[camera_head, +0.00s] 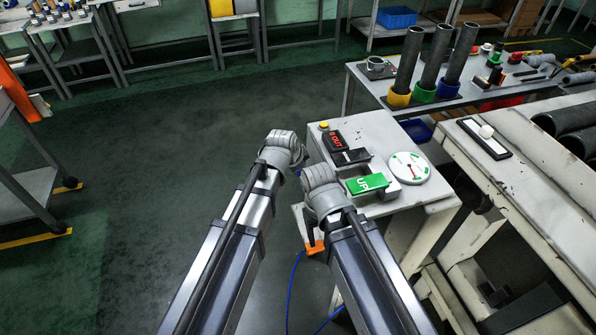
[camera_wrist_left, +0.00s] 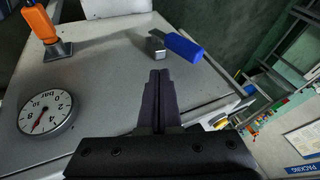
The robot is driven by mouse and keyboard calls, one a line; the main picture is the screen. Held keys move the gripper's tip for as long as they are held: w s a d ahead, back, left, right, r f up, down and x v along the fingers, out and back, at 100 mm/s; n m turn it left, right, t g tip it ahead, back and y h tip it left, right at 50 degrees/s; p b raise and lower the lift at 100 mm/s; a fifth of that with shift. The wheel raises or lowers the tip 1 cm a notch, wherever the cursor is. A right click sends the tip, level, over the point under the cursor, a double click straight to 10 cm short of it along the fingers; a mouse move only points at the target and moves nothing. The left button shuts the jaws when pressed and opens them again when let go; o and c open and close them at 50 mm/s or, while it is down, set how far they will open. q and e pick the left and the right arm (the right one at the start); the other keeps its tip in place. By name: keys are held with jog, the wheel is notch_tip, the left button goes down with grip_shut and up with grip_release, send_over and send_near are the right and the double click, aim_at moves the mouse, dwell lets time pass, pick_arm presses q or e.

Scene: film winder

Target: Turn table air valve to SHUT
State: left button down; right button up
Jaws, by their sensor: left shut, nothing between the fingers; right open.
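In the left wrist view, a blue lever (camera_wrist_left: 183,47) is joined to a small grey metal block (camera_wrist_left: 156,44) on a pale table top. An orange handle (camera_wrist_left: 40,24) stands on a grey base at the upper left. I cannot tell for sure which of these is the air valve. A round pressure gauge (camera_wrist_left: 46,112) with a red needle lies at the left. My left gripper (camera_wrist_left: 158,76) is shut and empty, its dark fingers pointing at the table, apart from the blue lever in the picture. My right gripper is open, largely hidden behind its arm in the head view.
A grey cabinet carries a red display (camera_head: 335,140), a green UP block (camera_head: 367,184) and a dial (camera_head: 409,168). A bench with dark tubes (camera_head: 431,62) stands behind it, and a pale machine (camera_head: 540,150) to the right. The green floor (camera_head: 150,150) at left is clear.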

pick_arm(q)
jog(key=w+f+b, duration=0.3)
jog(key=w+f, duration=0.1)
jog(key=w, duration=0.1)
jog(key=shift+a, duration=0.3)
pick_arm(e)
notch_tip(320, 180, down, 4)
jog(key=shift+f, duration=0.15)
pick_arm(q)
jog(key=shift+w+f, duration=0.1)
jog(key=shift+w, duration=0.05)
